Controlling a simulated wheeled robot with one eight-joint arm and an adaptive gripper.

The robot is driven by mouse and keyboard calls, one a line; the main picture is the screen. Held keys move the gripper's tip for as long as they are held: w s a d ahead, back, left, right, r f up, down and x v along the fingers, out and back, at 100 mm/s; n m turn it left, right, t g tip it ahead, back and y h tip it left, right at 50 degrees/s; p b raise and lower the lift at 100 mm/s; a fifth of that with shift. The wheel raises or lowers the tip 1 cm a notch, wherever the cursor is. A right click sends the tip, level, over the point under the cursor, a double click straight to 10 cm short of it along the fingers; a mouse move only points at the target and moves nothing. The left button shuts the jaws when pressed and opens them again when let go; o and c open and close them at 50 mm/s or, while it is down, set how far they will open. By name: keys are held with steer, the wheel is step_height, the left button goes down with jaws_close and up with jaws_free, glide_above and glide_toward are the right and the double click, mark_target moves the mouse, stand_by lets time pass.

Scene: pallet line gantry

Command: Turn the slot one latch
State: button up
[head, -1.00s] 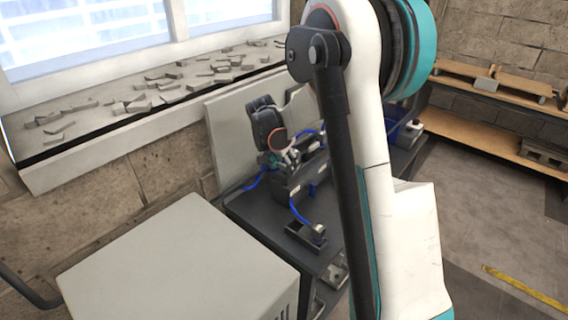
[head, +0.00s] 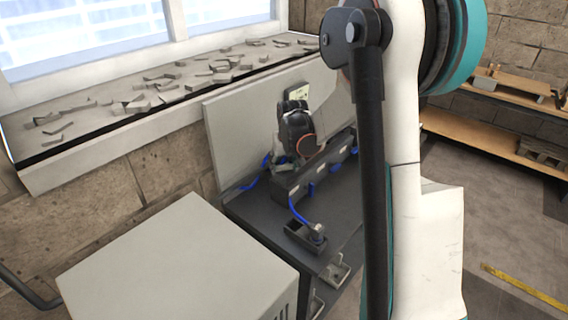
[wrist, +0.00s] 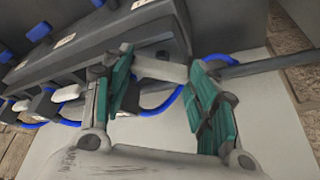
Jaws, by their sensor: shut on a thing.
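A dark rack (head: 335,163) with pale labels and blue cables stands on the dark bench, and it runs diagonally across the wrist view (wrist: 90,52). My gripper (head: 284,168) is at the rack's left end in the head view, its fingertips mostly hidden by my wrist. In the wrist view its teal-padded fingers stand on either side of a short light-grey bar (wrist: 158,68) at the rack's end, apparently the slot one latch. My gripper is shut on this bar. The exact contact and the latch's angle are hard to tell.
Similar pale pieces (wrist: 66,93) sit along the rack. A blue cable runs to a small black box (head: 305,238) at the bench front. A grey cabinet (head: 180,265) stands in front. An upright pale panel (head: 235,140) is behind the bench, under the rubble-strewn windowsill (head: 150,90).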

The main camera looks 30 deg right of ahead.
steer(key=n, duration=0.2)
steer(key=n+y, duration=0.1)
steer(key=n, duration=0.1)
steer(key=n+y, duration=0.1)
steer(key=shift+s+d+r+n, duration=0.1)
steer(key=shift+d+r+n, duration=0.15)
steer(key=shift+n, duration=0.15)
steer(key=shift+f+n+y, duration=0.2)
steer(key=shift+n+y, duration=0.2)
steer(key=shift+n, duration=0.4)
steer(key=o, duration=1.1)
steer(key=shift+a+f, duration=0.1)
steer(key=shift+c, duration=0.2)
steer(key=v, duration=0.8)
